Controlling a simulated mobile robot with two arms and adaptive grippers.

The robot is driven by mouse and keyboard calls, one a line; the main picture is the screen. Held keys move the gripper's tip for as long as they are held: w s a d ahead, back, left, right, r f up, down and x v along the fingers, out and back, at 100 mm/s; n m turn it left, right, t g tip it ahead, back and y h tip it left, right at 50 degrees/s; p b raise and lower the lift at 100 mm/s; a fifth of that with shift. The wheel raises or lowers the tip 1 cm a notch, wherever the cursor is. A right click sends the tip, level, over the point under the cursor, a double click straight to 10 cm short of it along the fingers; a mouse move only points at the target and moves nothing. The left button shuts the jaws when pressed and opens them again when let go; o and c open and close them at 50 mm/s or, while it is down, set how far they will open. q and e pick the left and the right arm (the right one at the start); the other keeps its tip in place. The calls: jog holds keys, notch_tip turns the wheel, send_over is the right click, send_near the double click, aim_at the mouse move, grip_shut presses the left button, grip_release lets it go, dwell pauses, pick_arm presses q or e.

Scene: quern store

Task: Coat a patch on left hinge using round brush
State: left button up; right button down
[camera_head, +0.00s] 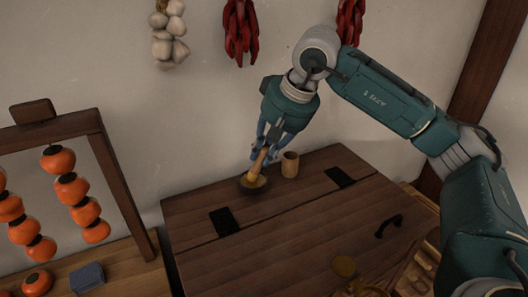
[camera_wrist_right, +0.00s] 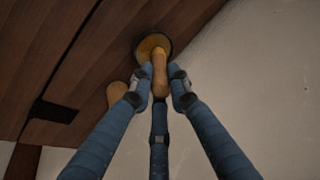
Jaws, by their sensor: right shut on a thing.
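My right gripper (camera_head: 265,148) is shut on the wooden handle of the round brush (camera_head: 256,165). The brush tilts downward, its lower end at a shallow dark round dish with amber contents (camera_head: 247,188); I cannot tell whether it touches them. The right wrist view shows the brush handle (camera_wrist_right: 159,75) between the fingers, with the dish (camera_wrist_right: 145,43) beyond. The left hinge (camera_head: 224,221) is a dark plate on the wooden chest lid, in front of and left of the dish. The bristles are hidden. My left gripper is not in view.
The right hinge (camera_head: 339,177) lies farther right on the chest (camera_head: 290,235). A dark handle (camera_head: 388,226) is near its front. A rack of orange fruit (camera_head: 110,170) stands left. Garlic and peppers hang behind.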

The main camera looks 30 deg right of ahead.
dwell(0.6)
jog(key=shift+r+p, duration=2.7)
jog(key=shift+r, duration=0.8)
jog(key=shift+f, duration=0.1)
